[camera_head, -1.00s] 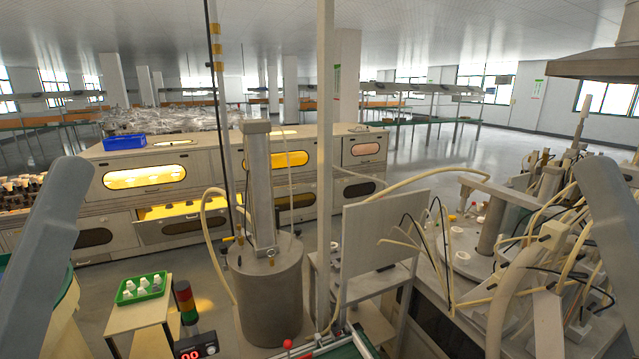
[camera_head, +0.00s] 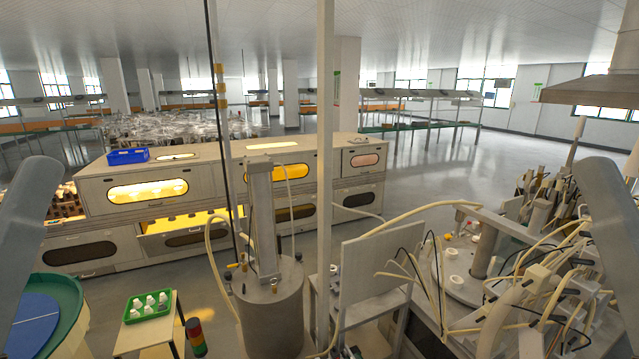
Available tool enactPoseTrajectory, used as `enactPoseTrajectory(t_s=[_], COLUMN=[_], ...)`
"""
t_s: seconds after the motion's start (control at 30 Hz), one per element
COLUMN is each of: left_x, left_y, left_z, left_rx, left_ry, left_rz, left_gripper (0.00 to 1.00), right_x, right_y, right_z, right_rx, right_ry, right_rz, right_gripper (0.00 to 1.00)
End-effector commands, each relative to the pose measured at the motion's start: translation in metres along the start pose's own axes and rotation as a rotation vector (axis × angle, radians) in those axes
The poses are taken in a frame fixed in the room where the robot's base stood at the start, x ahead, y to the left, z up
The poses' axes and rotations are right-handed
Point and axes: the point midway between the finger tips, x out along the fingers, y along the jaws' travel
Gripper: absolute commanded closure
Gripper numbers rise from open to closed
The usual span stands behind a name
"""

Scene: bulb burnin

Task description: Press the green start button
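No green start button can be made out in the head view. A signal light (camera_head: 195,338) with red and green bands stands at the bottom, left of centre; whatever lies below it is cut off by the frame edge. Parts of my two arms show at the far left and far right edges. Neither gripper is in the picture, so their fingers are hidden from me.
A green tray of white bulbs (camera_head: 128,313) sits on a small table (camera_head: 130,343). A metal tank (camera_head: 270,318) stands at centre. Long cabinets (camera_head: 110,235) with lit windows lie behind. Hoses and machinery (camera_head: 500,270) fill the right. A blue bin (camera_head: 128,157) tops the cabinets.

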Motion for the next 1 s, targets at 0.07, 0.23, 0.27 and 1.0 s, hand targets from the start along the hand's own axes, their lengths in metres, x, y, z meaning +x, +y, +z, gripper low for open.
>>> enactPoseTrajectory(t_s=[0.07, 0.23, 0.27, 1.0], left_x=[0.0001, 0.0001, 0.0001, 0.0001], left_y=[0.0000, 0.0000, 0.0000, 0.0000], left_z=[-0.0001, -0.0001, -0.0001, -0.0001], left_rx=[0.000, 0.000, 0.000, 0.000], left_ry=[0.000, 0.000, 0.000, 0.000], left_rz=[0.000, 0.000, 0.000, 0.000], left_gripper=[0.70, 1.00, 1.00, 1.00], right_x=[0.0001, 0.0001, 0.0001, 0.0002], right_y=[0.0000, 0.0000, 0.0000, 0.0000], right_z=[-0.0002, -0.0003, -0.0003, -0.0003], right_rx=[0.000, 0.000, 0.000, 0.000], right_ry=[0.000, 0.001, 0.001, 0.001], right_rz=[0.000, 0.000, 0.000, 0.000], right_gripper=[0.50, 0.50, 0.50, 0.50])
